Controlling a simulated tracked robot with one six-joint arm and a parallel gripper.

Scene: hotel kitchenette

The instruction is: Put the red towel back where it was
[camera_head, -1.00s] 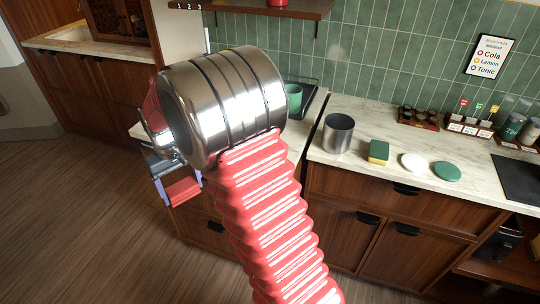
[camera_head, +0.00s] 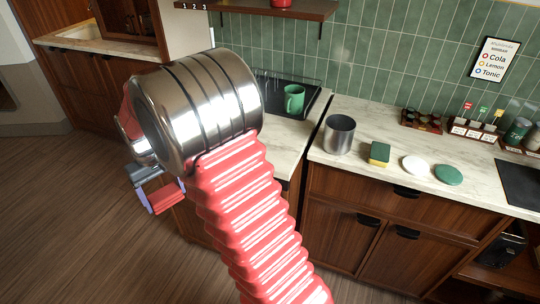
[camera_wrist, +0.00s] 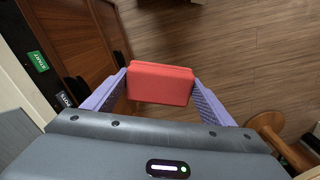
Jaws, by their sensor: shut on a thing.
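The red towel (camera_wrist: 160,83) is a folded, block-like bundle. My gripper (camera_wrist: 160,85) is shut on it, with a purple finger at each end. In the head view the towel (camera_head: 167,198) hangs in my gripper (camera_head: 164,197) at the left, in front of the wooden cabinets and above the floor. My large silver and red arm hides part of the counter and cabinets behind it.
A green mug (camera_head: 293,99) stands on a black tray. A metal cup (camera_head: 339,135), a sponge (camera_head: 379,154), a white disc (camera_head: 414,165) and a green disc (camera_head: 448,175) are on the right counter. In the wrist view a wooden stool-like object (camera_wrist: 270,125) is at the right. Floor (camera_head: 60,210) is open at left.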

